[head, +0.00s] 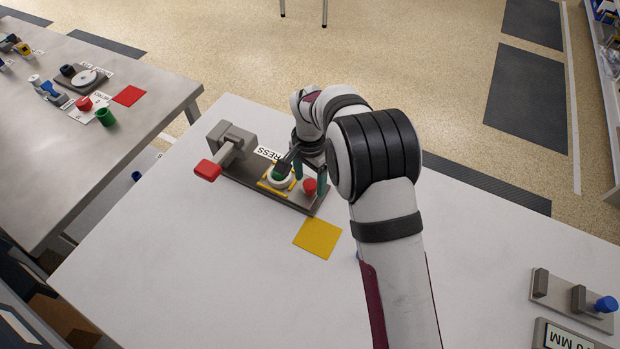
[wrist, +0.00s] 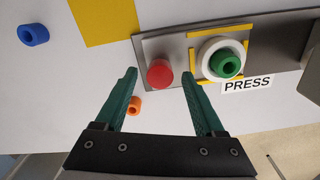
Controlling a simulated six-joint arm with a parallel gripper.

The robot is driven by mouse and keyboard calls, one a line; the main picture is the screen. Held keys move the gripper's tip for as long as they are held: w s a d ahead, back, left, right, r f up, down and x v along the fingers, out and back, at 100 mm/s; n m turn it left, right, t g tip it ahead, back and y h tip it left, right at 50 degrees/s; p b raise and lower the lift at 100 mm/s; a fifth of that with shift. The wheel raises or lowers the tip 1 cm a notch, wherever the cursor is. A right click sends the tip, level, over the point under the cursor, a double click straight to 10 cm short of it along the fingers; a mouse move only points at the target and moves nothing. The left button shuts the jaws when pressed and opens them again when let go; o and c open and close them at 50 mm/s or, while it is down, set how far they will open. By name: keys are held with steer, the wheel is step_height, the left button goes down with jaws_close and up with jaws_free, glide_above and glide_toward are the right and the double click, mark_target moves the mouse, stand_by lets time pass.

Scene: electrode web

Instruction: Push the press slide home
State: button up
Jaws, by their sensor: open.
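The press stands at the left of the white table, with a grey block (head: 231,138) on a dark base plate. Its slide is a light bar with a red end (head: 207,170) that sticks out of the block toward the lower left. A white ring (head: 279,178) with a green ring (wrist: 226,64) in it sits between yellow marks on the plate. A red button (head: 309,186) is at the plate's right end, also in the wrist view (wrist: 159,73). My gripper (wrist: 158,76) is open and empty, its teal fingers on either side of the button in the picture. The slide is outside the wrist view.
A yellow square (head: 317,238) lies in front of the plate. A blue ring (wrist: 33,34) and an orange ring (wrist: 134,106) lie on the table. A fixture with a blue knob (head: 606,304) stands at far right. The table's front left is clear.

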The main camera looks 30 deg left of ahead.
steer(key=shift+f, duration=0.35)
jaws_close()
stand_by(1.2)
